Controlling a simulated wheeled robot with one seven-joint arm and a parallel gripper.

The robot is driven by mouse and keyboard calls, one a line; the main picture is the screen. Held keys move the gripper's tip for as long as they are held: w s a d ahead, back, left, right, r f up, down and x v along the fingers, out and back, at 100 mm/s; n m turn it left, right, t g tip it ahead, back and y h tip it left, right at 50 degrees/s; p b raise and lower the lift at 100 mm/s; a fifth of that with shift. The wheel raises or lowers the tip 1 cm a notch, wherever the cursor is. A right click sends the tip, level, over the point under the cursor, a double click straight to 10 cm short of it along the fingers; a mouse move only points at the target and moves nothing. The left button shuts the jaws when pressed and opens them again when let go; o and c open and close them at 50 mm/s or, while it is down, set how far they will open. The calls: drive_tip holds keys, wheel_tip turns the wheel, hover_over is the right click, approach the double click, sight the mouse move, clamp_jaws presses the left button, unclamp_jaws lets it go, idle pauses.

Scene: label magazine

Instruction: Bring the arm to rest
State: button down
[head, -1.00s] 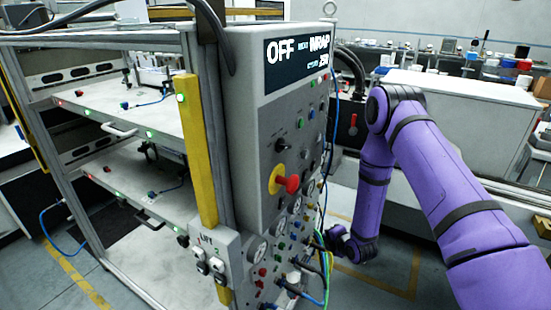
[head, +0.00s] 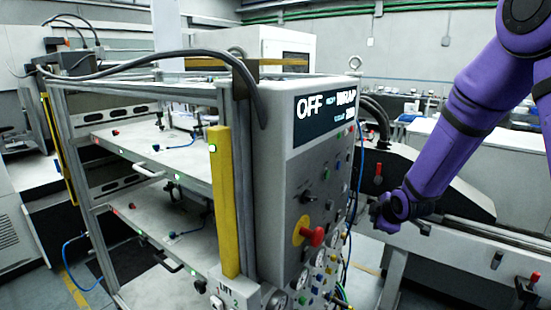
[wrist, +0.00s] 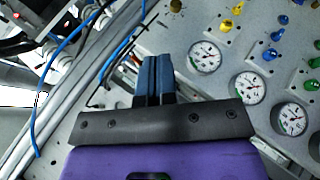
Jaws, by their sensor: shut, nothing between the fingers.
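My purple arm (head: 470,105) reaches down from the upper right in the head view. Its end is beside the right edge of the machine's control panel (head: 312,180). My gripper shows clearly in the wrist view (wrist: 154,68). Its two blue-grey fingers are side by side, shut and empty. They point toward the panel's side with gauges and cables. I cannot tell the exact gap between the fingertips and the panel. In the head view the fingers are too small and dark to make out.
The panel has a red knob (head: 313,236) on a yellow disc and a display reading OFF. Gauges (wrist: 205,57) and a blue cable (wrist: 62,45) are close to the fingers. A yellow post (head: 224,200) and shelves stand left. A grey rail (head: 480,240) runs behind the arm.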

drive_tip(key=s+d+r+m, duration=0.1)
drive_tip(key=s+r+m, duration=0.4)
drive_tip(key=r, duration=0.5)
drive_tip(key=s+r+m+g, duration=0.1)
drive_tip(key=s+r+m, duration=0.2)
drive_tip(key=s, duration=0.7)
drive_tip(key=s+r+m+g, duration=0.1)
drive_tip(key=s+r+m, duration=0.2)
drive_tip(key=s+r, duration=0.3)
drive_tip(key=s+r+m+g, duration=0.1)
drive_tip(key=s+r+m, duration=0.2)
drive_tip(key=s, duration=1.2)
drive_tip(key=shift+s+r+m+g+h, duration=0.2)
drive_tip(key=shift+r+m+g+h, duration=0.15)
drive_tip(key=shift+r, duration=0.4)
